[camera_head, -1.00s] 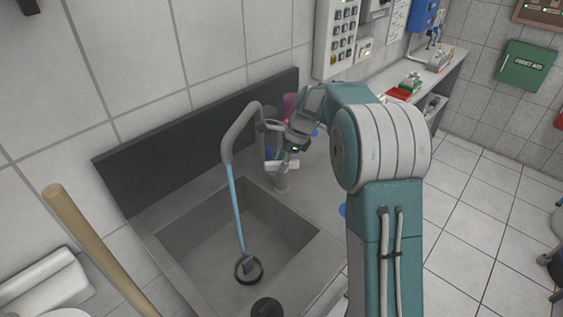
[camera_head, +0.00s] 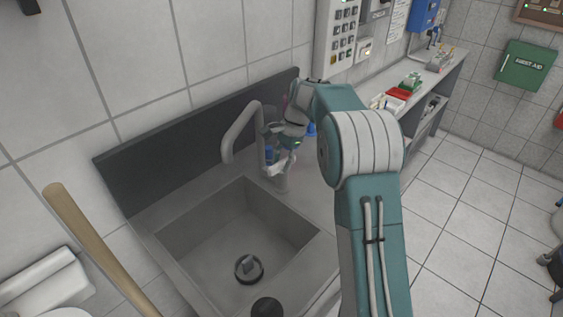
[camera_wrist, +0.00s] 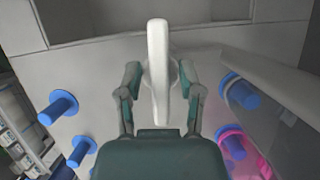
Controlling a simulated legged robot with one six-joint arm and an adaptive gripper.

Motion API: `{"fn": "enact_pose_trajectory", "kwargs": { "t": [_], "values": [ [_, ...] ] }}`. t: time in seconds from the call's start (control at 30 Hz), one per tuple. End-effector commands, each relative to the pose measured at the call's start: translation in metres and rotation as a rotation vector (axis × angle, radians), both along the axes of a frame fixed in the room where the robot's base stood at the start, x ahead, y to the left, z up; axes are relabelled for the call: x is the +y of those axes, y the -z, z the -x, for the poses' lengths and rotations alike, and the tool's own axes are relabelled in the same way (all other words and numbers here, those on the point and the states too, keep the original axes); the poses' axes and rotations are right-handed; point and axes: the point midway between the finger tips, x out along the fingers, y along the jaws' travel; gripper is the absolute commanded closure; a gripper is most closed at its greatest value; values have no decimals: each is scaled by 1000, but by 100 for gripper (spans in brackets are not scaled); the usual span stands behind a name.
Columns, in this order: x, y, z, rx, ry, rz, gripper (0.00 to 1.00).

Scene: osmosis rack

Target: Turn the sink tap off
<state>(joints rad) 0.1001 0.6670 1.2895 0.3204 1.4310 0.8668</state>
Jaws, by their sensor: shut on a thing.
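The sink tap has a grey curved spout (camera_head: 238,128) over the basin, and no water stream comes from it. Its pale lever handle (camera_wrist: 158,60) stands upright in the middle of the wrist view. My gripper (camera_wrist: 161,85) has its two fingers on either side of the handle and is shut on it. In the head view my gripper (camera_head: 280,160) is beside the tap base, partly hidden by my own wrist. The sink basin (camera_head: 205,235) is below, with a dark round drain (camera_head: 249,269) at its bottom.
A dark backsplash (camera_head: 180,150) runs along the wall. A wooden pole (camera_head: 95,245) leans at the left. A side counter (camera_head: 440,75) holds small items.

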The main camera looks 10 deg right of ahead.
Motion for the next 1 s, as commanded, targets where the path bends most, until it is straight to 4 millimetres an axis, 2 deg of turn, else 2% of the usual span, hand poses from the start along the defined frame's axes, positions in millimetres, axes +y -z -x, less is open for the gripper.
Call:
{"fn": "enact_pose_trajectory", "kwargs": {
  "t": [0.3,0.7,0.73,1.0],
  "values": [
    [0,0,-2,-10,-78,1,99],
    [0,0,-3,-11,-84,1,99],
    [0,0,-3,-11,-84,1,43],
    [0,-1,-1,-7,-84,0,43]
  ]
}}
